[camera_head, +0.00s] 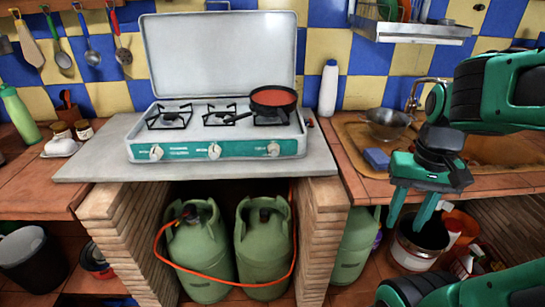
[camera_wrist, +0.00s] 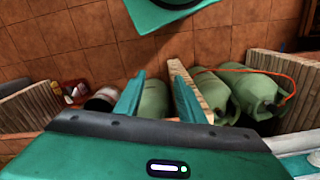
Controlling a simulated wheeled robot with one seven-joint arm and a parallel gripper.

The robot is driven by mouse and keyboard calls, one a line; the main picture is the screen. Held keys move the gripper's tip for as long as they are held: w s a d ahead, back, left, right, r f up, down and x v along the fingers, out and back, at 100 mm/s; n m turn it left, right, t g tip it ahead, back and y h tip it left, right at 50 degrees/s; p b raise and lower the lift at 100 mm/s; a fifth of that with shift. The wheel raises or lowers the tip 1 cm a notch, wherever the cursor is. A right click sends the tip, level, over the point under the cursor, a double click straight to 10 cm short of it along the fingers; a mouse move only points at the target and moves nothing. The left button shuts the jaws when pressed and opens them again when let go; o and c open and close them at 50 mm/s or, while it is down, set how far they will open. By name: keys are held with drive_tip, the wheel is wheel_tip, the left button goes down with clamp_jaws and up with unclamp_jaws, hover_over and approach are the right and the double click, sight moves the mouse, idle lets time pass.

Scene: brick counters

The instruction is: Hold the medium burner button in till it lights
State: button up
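A white and teal three-burner camping stove (camera_head: 228,131) stands with its lid up on the grey slab. Its front panel has a left knob (camera_head: 156,152), a middle knob (camera_head: 214,150) and a right knob (camera_head: 273,149). I cannot tell burner sizes apart clearly. No flame shows on the left burner (camera_head: 169,117) or the middle burner (camera_head: 219,115). A pan with red contents (camera_head: 273,98) covers most of the right burner. My gripper (camera_head: 406,226) points down, open and empty, well right of the stove and lower than its knobs. Its parted fingers also show in the wrist view (camera_wrist: 158,92).
Green gas bottles (camera_head: 199,250) with an orange hose stand under the slab (camera_head: 95,160). A sink counter (camera_head: 350,130) with a metal bowl (camera_head: 387,123) and blue sponge (camera_head: 377,158) lies right. A white bottle (camera_head: 328,88) stands behind. Space before the stove is clear.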

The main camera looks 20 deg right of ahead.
clamp_jaws()
idle(1.5)
